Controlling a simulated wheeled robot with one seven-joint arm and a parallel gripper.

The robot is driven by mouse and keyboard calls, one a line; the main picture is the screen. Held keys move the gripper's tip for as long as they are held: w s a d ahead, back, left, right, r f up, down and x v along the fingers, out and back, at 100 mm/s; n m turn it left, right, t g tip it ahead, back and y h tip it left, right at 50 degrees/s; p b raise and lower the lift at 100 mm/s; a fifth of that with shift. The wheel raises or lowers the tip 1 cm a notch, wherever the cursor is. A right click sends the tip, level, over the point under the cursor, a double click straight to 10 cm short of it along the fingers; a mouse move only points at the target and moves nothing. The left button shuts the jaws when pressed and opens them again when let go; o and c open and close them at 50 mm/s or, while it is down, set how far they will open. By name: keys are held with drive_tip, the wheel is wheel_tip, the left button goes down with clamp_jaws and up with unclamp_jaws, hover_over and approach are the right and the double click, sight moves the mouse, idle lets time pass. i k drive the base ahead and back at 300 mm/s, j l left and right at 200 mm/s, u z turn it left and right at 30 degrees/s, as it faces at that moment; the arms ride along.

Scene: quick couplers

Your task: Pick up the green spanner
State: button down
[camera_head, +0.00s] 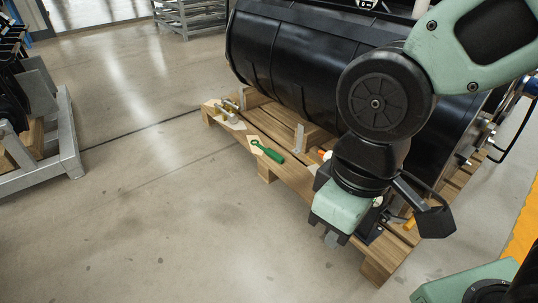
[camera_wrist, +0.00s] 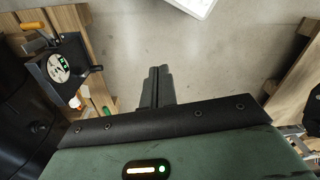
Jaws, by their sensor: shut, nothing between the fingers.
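The green spanner (camera_head: 267,151) lies on the wooden pallet (camera_head: 285,178), near its front edge, in the head view. My gripper (camera_head: 331,240) is to the right of the spanner and nearer the camera, out past the pallet's front edge. In the wrist view my gripper's fingers (camera_wrist: 157,77) are together with nothing between them, over bare floor.
A large black cylinder (camera_head: 285,48) rests on the pallet behind the spanner. Metal couplers (camera_head: 232,111) sit at the pallet's left end. A black device with a gauge (camera_wrist: 60,68) shows in the wrist view. A grey metal frame (camera_head: 62,135) stands at left; the floor between is clear.

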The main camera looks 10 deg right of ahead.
sight(273, 155)
drive_tip(key=i+j+z, duration=0.1)
drive_tip(key=i+j, duration=0.2)
drive_tip(key=i+j+z, duration=0.25)
drive_tip(key=i+j, duration=0.25)
drive_tip(key=j, duration=0.2)
drive_tip(key=i+j+z, duration=0.25)
drive_tip(key=i+j, duration=0.2)
drive_tip(key=j, duration=0.3)
drive_tip(key=i+j+z, duration=0.15)
drive_tip(key=j, duration=0.25)
drive_tip(key=i+j+z, duration=0.1)
drive_tip(key=j, duration=0.35)
drive_tip(key=i+j+z, duration=0.1)
drive_tip(key=i+j, duration=0.2)
drive_tip(key=j, duration=0.15)
